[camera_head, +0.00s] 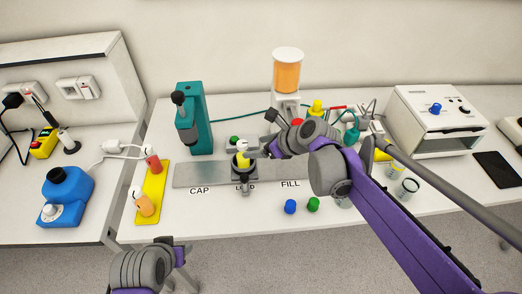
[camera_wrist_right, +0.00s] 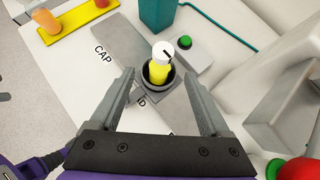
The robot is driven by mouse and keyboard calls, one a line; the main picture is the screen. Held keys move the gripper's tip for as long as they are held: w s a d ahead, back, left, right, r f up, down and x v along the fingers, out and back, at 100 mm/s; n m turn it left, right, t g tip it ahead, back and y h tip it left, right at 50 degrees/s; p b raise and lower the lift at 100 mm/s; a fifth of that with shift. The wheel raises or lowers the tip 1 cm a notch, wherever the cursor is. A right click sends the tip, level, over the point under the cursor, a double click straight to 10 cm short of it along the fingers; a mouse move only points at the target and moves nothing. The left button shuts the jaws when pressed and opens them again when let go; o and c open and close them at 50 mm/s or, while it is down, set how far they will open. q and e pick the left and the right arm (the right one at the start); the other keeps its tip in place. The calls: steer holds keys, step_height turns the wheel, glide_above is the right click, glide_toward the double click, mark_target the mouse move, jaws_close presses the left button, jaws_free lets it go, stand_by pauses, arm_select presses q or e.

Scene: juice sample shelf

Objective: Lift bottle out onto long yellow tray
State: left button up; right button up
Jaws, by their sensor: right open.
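A yellow bottle with a white cap (camera_wrist_right: 158,66) stands upright in a dark round holder (camera_wrist_right: 158,86) at the load spot. In the head view the bottle (camera_head: 242,160) is at the middle of the grey rail. My right gripper (camera_wrist_right: 158,78) is open, its fingers on either side of the bottle in the picture and not closed on it. It comes in from the right in the head view (camera_head: 256,153). The long yellow tray (camera_head: 154,187) lies at left with a red bottle (camera_head: 153,161) and an orange bottle (camera_head: 144,203). Part of my left arm and hand (camera_head: 180,262) shows at lower left; its fingers are unclear.
A teal capping machine (camera_head: 195,120) stands behind the CAP end of the rail. A dispenser with an orange tank (camera_head: 287,75) stands behind the FILL end. Blue (camera_head: 290,206) and green (camera_head: 313,204) caps lie in front. The table between rail and tray is clear.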

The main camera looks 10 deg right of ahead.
mark_target(246, 147)
steer(key=b+x, duration=0.3)
steer(key=x, duration=0.5)
steer(key=shift+w+d+f, duration=0.1)
arm_select(q)
steer(key=shift+g, duration=0.3)
steer(key=shift+s+d+f, duration=0.1)
steer(key=shift+s+f, duration=0.2)
steer(key=shift+f, duration=0.45)
steer(key=shift+s+a+f, duration=0.1)
steer(key=shift+s+f, duration=0.2)
steer(key=shift+f, duration=0.5)
steer(key=shift+s+d+f, duration=0.1)
steer(key=shift+s+f, duration=0.2)
steer(key=shift+f, duration=0.45)
arm_select(e)
steer(key=shift+w+a+f, duration=0.25)
steer(key=shift+w+a, duration=0.1)
jaws_close()
